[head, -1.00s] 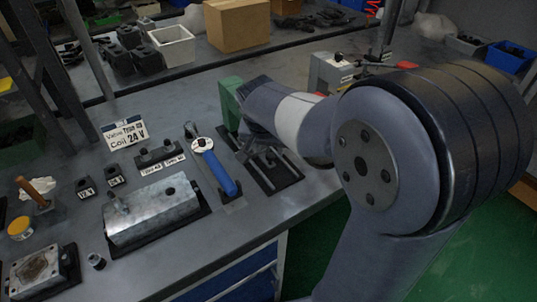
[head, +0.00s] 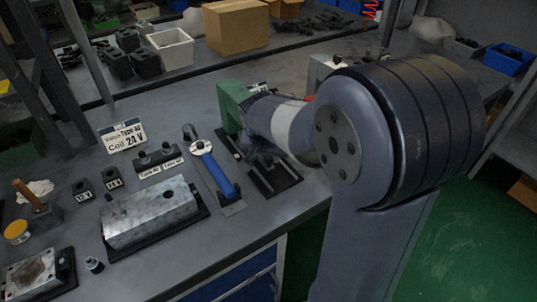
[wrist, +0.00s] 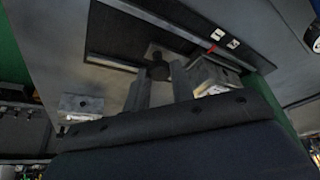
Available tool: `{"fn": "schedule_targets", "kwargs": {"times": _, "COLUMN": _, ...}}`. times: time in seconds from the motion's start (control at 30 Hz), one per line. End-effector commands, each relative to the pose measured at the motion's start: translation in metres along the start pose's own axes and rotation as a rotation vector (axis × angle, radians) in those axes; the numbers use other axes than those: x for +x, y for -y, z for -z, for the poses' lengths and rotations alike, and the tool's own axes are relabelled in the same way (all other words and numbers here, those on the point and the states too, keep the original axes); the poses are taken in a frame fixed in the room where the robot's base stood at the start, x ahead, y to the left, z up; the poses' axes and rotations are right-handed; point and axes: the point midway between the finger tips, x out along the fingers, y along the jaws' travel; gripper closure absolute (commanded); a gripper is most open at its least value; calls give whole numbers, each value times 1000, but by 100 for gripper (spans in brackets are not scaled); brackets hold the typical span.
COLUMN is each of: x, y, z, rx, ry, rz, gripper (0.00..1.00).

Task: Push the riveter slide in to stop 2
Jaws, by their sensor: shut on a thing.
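The riveter has a green frame (head: 231,98) and a dark base plate (head: 285,184) at the middle of the bench in the head view. My gripper (head: 258,155) is low over this base, partly hidden by my own arm. In the wrist view my gripper (wrist: 160,85) has its two grey fingers on either side of a dark round knob (wrist: 158,72), which I take to be the slide's handle. It is shut on it. A red mark (wrist: 212,48) and two small white labels (wrist: 226,39) lie beside the track. Their digits are too small to read surely.
Left of the riveter lie a blue-handled tool (head: 217,178) and a metal block (head: 150,212) on a dark mat. A label card (head: 124,136) stands behind them.

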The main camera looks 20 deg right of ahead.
Motion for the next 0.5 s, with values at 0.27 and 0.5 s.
{"fn": "schedule_targets", "kwargs": {"times": 0.27, "x": 0, "y": 0, "z": 0, "rx": 0, "ry": 0, "rz": 0, "gripper": 100}}
{"fn": "schedule_targets", "kwargs": {"times": 0.5, "x": 1, "y": 3, "z": 3, "rx": -1, "ry": 0, "rz": 0, "gripper": 100}}
